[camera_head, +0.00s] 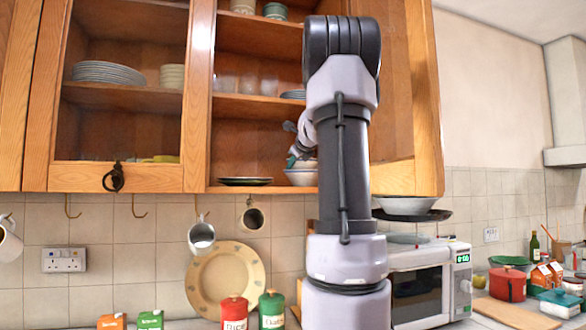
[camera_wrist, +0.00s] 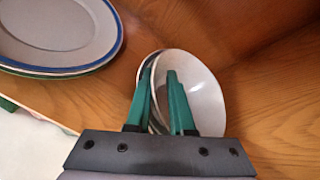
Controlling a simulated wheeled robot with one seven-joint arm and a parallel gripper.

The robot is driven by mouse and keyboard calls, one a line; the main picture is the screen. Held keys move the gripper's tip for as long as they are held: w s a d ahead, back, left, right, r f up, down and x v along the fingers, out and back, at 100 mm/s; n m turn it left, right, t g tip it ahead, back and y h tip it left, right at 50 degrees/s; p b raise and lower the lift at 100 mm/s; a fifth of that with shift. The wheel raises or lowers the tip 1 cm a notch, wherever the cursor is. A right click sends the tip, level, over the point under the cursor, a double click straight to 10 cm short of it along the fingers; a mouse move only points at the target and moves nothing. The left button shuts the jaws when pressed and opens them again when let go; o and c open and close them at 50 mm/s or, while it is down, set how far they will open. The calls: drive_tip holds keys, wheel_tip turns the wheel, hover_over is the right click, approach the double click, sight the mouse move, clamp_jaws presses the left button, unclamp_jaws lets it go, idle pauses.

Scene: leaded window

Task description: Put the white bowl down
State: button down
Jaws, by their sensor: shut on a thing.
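The white bowl (camera_wrist: 205,92) is in my gripper (camera_wrist: 162,85); the teal fingers are on either side of its wall in the wrist view. In the head view the white bowl (camera_head: 302,177) is at the bottom shelf of the open cabinet, partly behind my arm. A second pale rim shows right beside it in the wrist view, so another bowl may be under or against it. My gripper (camera_head: 293,160) reaches into the cabinet from the right, shut on the bowl. Whether the bowl touches the shelf or another bowl, I cannot tell.
Blue-rimmed plates (camera_wrist: 55,35) lie on the wooden shelf (camera_wrist: 105,92) left of the bowl. A dark plate (camera_head: 245,181) lies near the shelf's front edge. The cabinet's left door (camera_head: 120,178) is closed. Another white bowl (camera_head: 408,206) stands above the microwave (camera_head: 425,285).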

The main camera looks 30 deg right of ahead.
drive_tip(key=shift+f, duration=0.65)
drive_tip(key=c, duration=1.1)
unclamp_jaws()
drive_tip(key=shift+o, duration=0.2)
drive_tip(key=shift+s, duration=0.1)
drive_tip(key=v, duration=1.1)
drive_tip(key=s+a+f+n+g+y, duration=0.1)
drive_tip(key=s+a+f+n+y, duration=0.2)
drive_tip(key=a+n, duration=0.45)
drive_tip(key=s+a+f+n+g+y, duration=0.1)
drive_tip(key=s+a+f+n, duration=0.35)
drive_tip(key=a, duration=0.55)
drive_tip(key=s+a+f+n+g+y, duration=0.1)
drive_tip(key=s+a+f+n+g, duration=0.2)
drive_tip(key=s+a+f+n, duration=0.9)
wheel_tip(320, 180, down, 3)
drive_tip(key=s+n, duration=0.1)
drive_tip(key=n, duration=0.2)
drive_tip(key=shift+s+r+n+g, duration=0.15)
drive_tip(key=shift+s+n+g, duration=0.1)
drive_tip(key=shift+n+g, duration=0.15)
